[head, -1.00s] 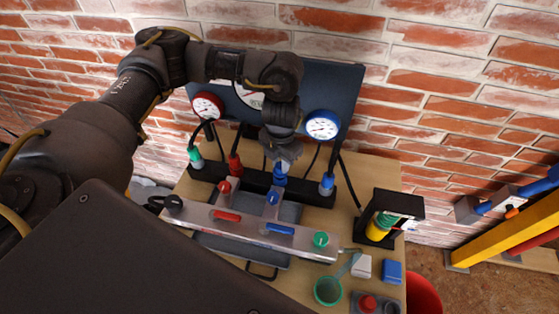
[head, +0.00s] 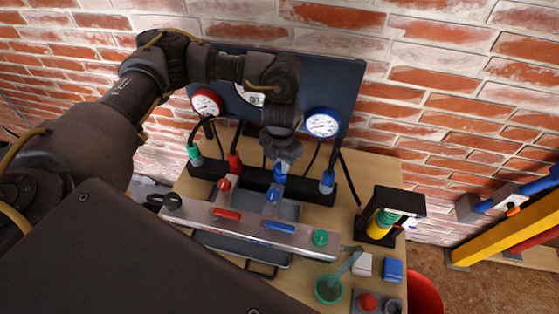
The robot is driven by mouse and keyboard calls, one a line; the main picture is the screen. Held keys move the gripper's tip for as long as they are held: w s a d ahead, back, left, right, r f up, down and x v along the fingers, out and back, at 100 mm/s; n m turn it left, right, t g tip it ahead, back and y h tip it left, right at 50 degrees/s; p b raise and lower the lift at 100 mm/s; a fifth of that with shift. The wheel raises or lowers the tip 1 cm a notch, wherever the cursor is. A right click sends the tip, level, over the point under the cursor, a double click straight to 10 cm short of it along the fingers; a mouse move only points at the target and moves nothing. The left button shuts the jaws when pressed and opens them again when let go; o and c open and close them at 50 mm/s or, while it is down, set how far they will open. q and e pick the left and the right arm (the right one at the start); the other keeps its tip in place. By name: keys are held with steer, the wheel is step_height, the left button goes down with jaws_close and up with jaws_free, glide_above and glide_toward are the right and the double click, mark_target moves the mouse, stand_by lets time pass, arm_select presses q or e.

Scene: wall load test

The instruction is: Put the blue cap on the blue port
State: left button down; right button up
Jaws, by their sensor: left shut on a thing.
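My left gripper (head: 281,162) reaches down from above to the black rail in front of the dark gauge panel. It is shut on a blue piece (head: 280,172), which looks like the blue cap. The piece is upright at the rail; the fingers partly hide it, and I cannot tell whether it is seated on a port. A small blue fitting (head: 272,196) stands just in front, on the silver manifold (head: 195,217). Another blue connector (head: 327,180) is on the rail to the right. I cannot tell which fitting is the blue port. My right gripper is not in view.
Red (head: 206,102) and blue (head: 322,123) gauges are behind, with black hoses. Red (head: 235,160) and green (head: 194,153) connectors are left on the rail. A green cup (head: 328,289), blue block (head: 392,271) and black-framed stand (head: 389,216) are at the right.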

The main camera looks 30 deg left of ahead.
arm_select(q)
steer(key=shift+f, duration=0.15)
stand_by(0.4)
steer(key=c, duration=0.6)
jaws_free()
steer(key=shift+c, duration=0.2)
step_height(320, 180, up, 8)
steer(key=p, duration=0.7)
stand_by(0.5)
